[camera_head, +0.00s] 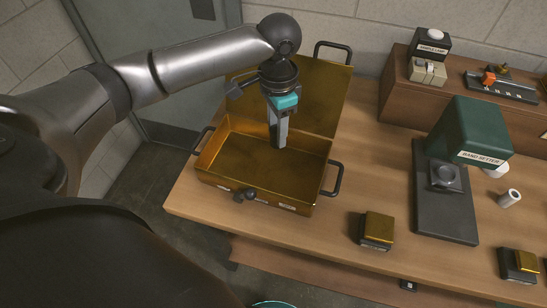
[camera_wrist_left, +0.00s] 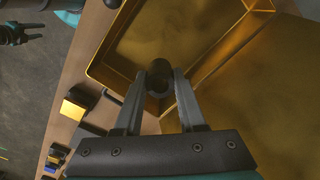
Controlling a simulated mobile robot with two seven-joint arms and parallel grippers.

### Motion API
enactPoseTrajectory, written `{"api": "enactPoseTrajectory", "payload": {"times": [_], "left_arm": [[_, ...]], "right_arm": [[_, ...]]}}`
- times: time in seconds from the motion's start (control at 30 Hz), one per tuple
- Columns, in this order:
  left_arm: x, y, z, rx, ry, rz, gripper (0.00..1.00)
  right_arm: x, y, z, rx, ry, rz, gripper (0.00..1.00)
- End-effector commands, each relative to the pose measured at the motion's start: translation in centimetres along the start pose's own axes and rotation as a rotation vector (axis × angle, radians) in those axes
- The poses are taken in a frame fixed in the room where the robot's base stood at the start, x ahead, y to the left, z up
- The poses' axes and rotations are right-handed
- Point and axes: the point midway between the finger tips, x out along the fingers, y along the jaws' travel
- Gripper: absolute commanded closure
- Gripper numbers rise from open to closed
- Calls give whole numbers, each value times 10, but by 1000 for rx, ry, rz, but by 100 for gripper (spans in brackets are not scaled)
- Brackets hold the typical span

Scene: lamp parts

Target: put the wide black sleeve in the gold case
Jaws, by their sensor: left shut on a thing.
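The gold case (camera_head: 228,184) stands open on the wooden table, its lid raised at the back. My left gripper (camera_head: 280,143) points down over the case, near its back right. In the left wrist view the left gripper (camera_wrist_left: 159,95) is shut on the black sleeve (camera_wrist_left: 160,75), a short dark ring between the fingertips. The gold case floor (camera_wrist_left: 150,35) shows beyond it. The sleeve is hidden in the head view, and its height above the floor is hard to judge. My right gripper (camera_wrist_left: 18,32) seems to show, small and dark, at the upper left of the wrist view.
The case has black handles (camera_head: 338,178) at its sides and a clasp (camera_head: 245,194) in front. Right of it are a gold-topped block (camera_head: 378,228), a green band setter (camera_head: 470,130) and a white cylinder (camera_head: 509,198). A raised wooden shelf (camera_head: 440,92) stands behind.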

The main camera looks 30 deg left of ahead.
Motion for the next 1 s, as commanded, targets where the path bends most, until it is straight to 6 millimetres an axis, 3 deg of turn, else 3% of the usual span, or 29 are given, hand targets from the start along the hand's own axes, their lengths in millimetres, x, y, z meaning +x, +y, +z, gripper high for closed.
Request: {"api": "enactPoseTrajectory", "payload": {"times": [0.1, 0.3, 0.47, 0.77, 1.0], "left_arm": [[36, 1, 1, -1, -4, 2, 100], [70, 0, 0, 0, -1, -1, 100], [78, 0, 0, 0, 1, 0, 100], [118, 0, 0, 1, -1, -1, 100], [118, 0, 0, 1, 0, -1, 100]], "right_arm": [[10, 0, 1, 0, 0, 1, 50], [17, 0, 2, 0, 0, 1, 50], [18, 0, 2, 0, 0, 1, 50], [29, 0, 2, -1, 0, 0, 50], [28, -1, 2, -1, 0, -1, 50]]}}
